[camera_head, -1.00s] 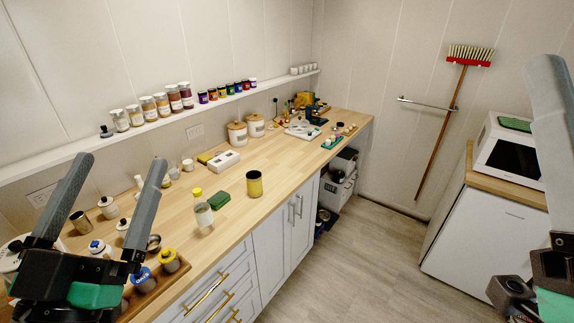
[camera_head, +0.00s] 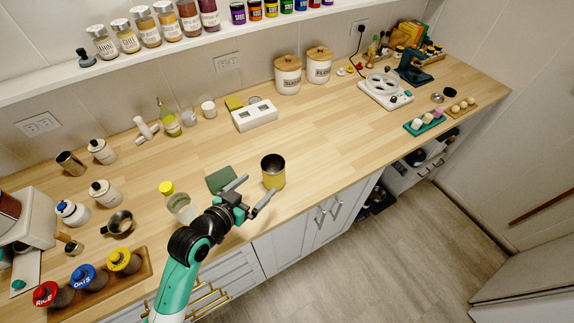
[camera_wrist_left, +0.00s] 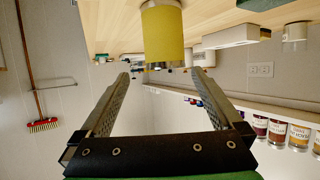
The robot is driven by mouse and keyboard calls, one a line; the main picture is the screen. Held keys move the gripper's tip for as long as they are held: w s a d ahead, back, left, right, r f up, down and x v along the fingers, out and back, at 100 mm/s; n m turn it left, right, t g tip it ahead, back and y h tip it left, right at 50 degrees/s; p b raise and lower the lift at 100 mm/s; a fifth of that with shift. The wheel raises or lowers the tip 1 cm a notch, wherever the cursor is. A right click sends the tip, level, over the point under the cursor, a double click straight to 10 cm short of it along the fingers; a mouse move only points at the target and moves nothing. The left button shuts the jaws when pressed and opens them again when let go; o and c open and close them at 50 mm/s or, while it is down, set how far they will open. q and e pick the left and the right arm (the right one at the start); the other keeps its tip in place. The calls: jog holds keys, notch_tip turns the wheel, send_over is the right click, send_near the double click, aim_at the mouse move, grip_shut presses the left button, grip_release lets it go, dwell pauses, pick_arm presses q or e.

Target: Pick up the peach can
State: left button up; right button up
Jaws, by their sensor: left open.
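A yellow can (camera_head: 273,172) with a dark, open-looking top stands upright on the wooden counter, near its front edge. No label on it can be read, so I cannot tell for sure that it is the peach can. My left gripper (camera_head: 252,192) is open and empty just left of and in front of the can, its fingers pointing toward it. In the left wrist view, which looks upside down, the yellow can (camera_wrist_left: 162,35) is ahead of the spread fingertips (camera_wrist_left: 157,78), apart from them. My right gripper is not in view.
A green pad (camera_head: 220,179) and a clear yellow-lidded jar (camera_head: 182,206) are left of the can, close to my arm. A white box (camera_head: 254,116) and lidded canisters (camera_head: 288,75) stand behind. The counter right of the can is clear.

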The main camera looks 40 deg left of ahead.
aim_at(267, 175)
pick_arm(q)
jog(key=x, duration=0.6)
jog(key=shift+a, duration=0.35)
jog(key=shift+f+x, duration=0.15)
jog(key=shift+x, duration=1.2)
jog(key=shift+f+x, duration=0.1)
jog(key=shift+x, duration=1.25)
jog(key=shift+s+a, duration=0.1)
jog(key=shift+s, duration=0.05)
jog(key=c, duration=1)
